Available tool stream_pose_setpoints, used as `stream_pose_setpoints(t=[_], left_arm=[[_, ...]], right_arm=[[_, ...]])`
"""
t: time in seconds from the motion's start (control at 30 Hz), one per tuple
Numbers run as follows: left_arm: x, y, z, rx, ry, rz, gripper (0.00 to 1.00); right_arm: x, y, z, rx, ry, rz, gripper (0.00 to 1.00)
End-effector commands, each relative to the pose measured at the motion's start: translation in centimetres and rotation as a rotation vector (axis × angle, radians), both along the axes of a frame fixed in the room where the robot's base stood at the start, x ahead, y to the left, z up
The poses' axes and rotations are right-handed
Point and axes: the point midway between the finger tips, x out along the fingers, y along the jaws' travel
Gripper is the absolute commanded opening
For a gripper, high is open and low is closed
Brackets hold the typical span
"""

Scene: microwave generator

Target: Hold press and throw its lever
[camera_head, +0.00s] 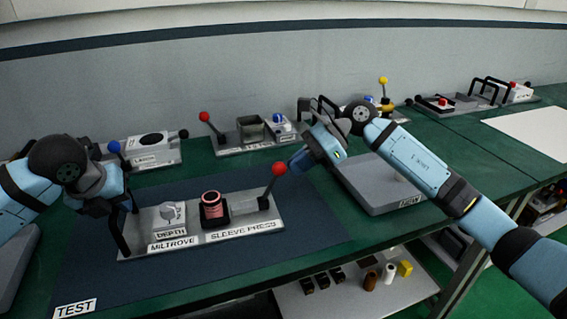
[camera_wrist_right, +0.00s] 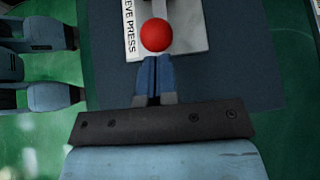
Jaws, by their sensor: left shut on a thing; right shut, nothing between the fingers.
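The sleeve press (camera_head: 240,232) is a grey plate on the dark blue mat, with a depth gauge block (camera_head: 170,216) and a red-pink ringed sleeve (camera_head: 212,203) in a black holder. Its lever stands at the right end with a red ball knob (camera_head: 279,168). My left gripper (camera_head: 124,205) is shut on the black handle (camera_head: 118,236) at the press's left end; the grip is partly hidden by the arm. My right gripper (camera_head: 294,163) is shut and empty, its tips right beside the red knob (camera_wrist_right: 156,35). I cannot tell whether they touch it.
Behind stand other lever fixtures, one with a red knob (camera_head: 204,117) and one with a yellow knob (camera_head: 383,80). A grey tray (camera_head: 385,195) lies right of the mat, under my right arm. The mat (camera_head: 310,235) is clear in front of the press. A lower shelf (camera_head: 350,300) holds small parts.

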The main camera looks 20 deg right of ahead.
Motion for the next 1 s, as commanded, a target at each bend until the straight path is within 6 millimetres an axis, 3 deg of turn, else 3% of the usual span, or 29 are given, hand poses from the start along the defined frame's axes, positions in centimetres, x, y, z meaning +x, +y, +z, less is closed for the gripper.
stream_pose_setpoints(t=[1.0], left_arm=[[-0.2,-0.2,-0.3,0.000,0.005,-0.005,0.00]], right_arm=[[0.1,2.4,-0.3,-0.001,0.002,0.003,0.00]])
